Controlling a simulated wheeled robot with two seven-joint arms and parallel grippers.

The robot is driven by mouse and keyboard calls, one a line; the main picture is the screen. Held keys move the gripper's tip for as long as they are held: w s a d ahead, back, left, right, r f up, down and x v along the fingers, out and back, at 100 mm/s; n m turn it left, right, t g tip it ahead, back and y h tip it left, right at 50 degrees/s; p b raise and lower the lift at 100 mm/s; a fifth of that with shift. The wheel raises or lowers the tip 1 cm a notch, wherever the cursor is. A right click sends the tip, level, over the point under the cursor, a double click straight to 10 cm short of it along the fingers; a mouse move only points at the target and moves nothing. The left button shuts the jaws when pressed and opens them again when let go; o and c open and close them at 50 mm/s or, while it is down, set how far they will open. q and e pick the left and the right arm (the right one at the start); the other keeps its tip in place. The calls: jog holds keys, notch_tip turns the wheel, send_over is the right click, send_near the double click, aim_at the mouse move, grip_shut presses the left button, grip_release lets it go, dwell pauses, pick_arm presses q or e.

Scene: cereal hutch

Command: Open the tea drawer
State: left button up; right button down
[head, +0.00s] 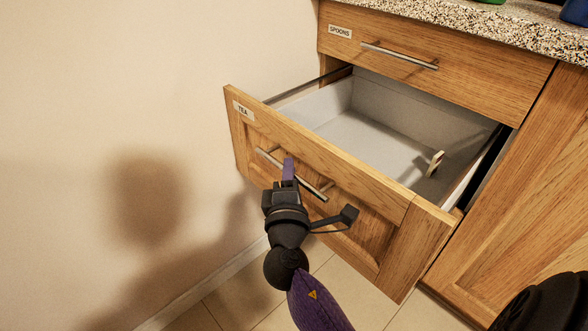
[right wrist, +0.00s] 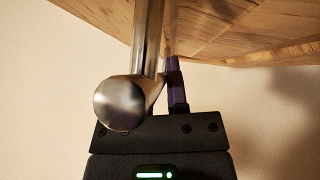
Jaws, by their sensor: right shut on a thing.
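The tea drawer (head: 315,155), a wooden front with a "TEA" label (head: 243,110), stands pulled well out of the cabinet. Its pale interior shows, with a small light-coloured piece (head: 435,163) near the right side. Its metal bar handle (head: 322,193) runs across the front. My right gripper (head: 289,172) is at this handle, shut on it. In the right wrist view the bar (right wrist: 148,40), with its rounded end, lies against the purple finger (right wrist: 176,85). The other finger is hidden there. My left gripper cannot be made out; a dark shape fills the lower right corner.
A closed drawer labelled "SPOONS" (head: 440,45) sits above, under a speckled countertop (head: 500,28). A wooden cabinet door (head: 520,190) is at right. A bare wall (head: 110,90) stands at left, close to the drawer's left side. Tiled floor (head: 240,300) lies below.

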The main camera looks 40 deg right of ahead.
pick_arm(q)
jog(key=shift+s+a+r, duration=0.1)
jog(key=shift+s+a, duration=0.25)
pick_arm(e)
jog(key=shift+a, duration=0.6)
jog(key=c, duration=0.7)
grip_release()
jog(key=shift+o, duration=0.2)
pick_arm(q)
jog(key=shift+w+a, duration=0.1)
jog(key=shift+w, duration=0.4)
pick_arm(e)
jog(key=shift+f, duration=0.1)
